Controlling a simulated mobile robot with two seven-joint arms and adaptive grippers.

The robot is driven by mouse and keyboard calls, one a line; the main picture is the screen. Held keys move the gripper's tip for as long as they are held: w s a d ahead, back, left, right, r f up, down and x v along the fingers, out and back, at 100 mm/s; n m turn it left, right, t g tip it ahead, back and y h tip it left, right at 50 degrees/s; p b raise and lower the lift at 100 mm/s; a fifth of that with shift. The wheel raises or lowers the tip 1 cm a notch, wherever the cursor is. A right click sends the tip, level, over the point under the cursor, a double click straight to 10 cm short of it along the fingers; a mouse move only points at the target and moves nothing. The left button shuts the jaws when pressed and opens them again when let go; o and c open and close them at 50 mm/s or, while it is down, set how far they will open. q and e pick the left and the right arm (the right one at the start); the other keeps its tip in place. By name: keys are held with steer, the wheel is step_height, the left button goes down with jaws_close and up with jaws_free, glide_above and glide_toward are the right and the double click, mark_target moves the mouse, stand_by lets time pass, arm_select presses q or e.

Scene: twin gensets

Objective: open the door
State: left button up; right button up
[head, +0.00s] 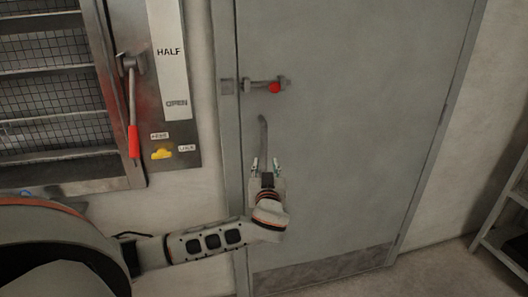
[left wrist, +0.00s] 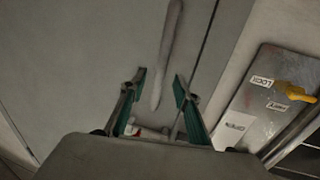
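The grey door (head: 345,140) stands shut in its frame. Its handle (head: 263,132) is a long, slightly curved grey bar hanging near the left edge; it also shows in the left wrist view (left wrist: 170,45). A slide bolt with a red knob (head: 275,87) sits above the handle, with a keeper plate (head: 227,87) on the frame. I cannot tell whether the bolt reaches into it. Contact is not visible. My right gripper is out of view.
A metal shelf (head: 505,225) stands at the right wall. The floor before the door's right side looks clear.

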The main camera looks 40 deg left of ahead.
mark_target(264, 152)
arm_select(q)
steer(key=shift+w+a+r, duration=0.4)
steer(key=shift+a+r, duration=0.1)
steer(key=shift+r, duration=0.05)
steer(key=x, duration=0.6)
steer(key=shift+w+a+f, duration=0.1)
steer(key=shift+w+a, duration=0.15)
steer(key=shift+w, duration=0.1)
jaws_close()
